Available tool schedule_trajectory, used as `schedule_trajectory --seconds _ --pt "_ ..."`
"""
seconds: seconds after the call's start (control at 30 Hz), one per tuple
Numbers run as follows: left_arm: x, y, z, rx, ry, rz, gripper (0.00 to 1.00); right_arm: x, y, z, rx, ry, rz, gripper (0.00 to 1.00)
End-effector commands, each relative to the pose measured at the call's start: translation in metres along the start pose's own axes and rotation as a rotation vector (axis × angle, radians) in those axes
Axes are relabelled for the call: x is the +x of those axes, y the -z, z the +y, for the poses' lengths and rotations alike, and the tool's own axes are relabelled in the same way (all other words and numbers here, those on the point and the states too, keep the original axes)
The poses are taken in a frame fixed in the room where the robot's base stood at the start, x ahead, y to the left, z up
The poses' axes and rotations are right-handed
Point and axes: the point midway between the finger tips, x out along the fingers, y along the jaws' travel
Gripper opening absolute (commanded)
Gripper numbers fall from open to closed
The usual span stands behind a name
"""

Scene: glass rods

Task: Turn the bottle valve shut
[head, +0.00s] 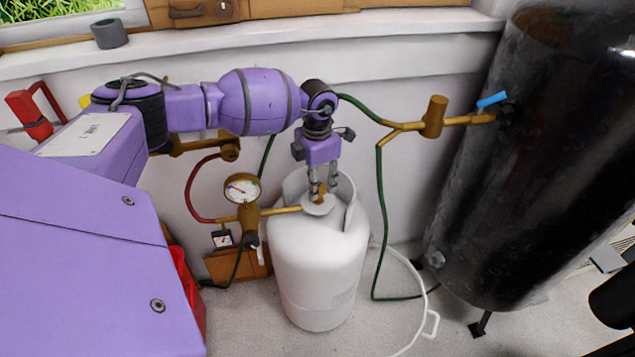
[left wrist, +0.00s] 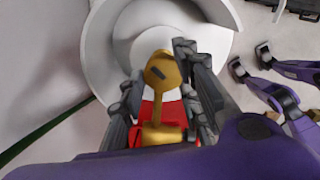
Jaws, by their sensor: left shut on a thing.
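The white gas bottle (head: 318,262) stands upright on the floor against the wall, with a raised collar around its top. The brass bottle valve (head: 321,194) sits in the middle of that top. My left gripper (head: 323,190) points down at it from above and is shut on it. In the left wrist view the dark fingers of my left gripper (left wrist: 158,85) lie on both sides of the brass valve (left wrist: 161,70), with a red part (left wrist: 170,112) showing between them. The fingers partly hide the valve.
A pressure gauge (head: 242,188) on brass fittings joins the bottle's left side. A large black tank (head: 535,150) stands at the right. A green hose (head: 380,215) hangs between, and a white hose (head: 415,285) lies on the floor.

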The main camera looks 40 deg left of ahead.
Motion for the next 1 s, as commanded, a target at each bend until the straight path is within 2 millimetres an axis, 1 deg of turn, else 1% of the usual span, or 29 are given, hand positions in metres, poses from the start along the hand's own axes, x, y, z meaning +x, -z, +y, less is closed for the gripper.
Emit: schedule_trajectory --seconds 0.03,0.6,0.8,1.0 --pt "0.0 0.001 0.006 0.04 -0.012 0.002 0.05 0.001 -0.002 0.0 0.0 0.0 -0.002 0.4" --pt "-0.001 -0.003 0.005 0.57 -0.013 0.002 0.05 0.01 -0.009 -0.003 -0.001 0.005 -0.009 0.4" --pt "-0.002 -0.004 0.005 0.719 -0.014 0.0 0.05 0.013 -0.012 -0.004 -0.001 0.007 -0.011 0.4" --pt "-0.003 -0.005 0.004 0.824 -0.016 -0.001 0.05 0.015 -0.014 -0.005 -0.001 0.008 -0.014 0.4"
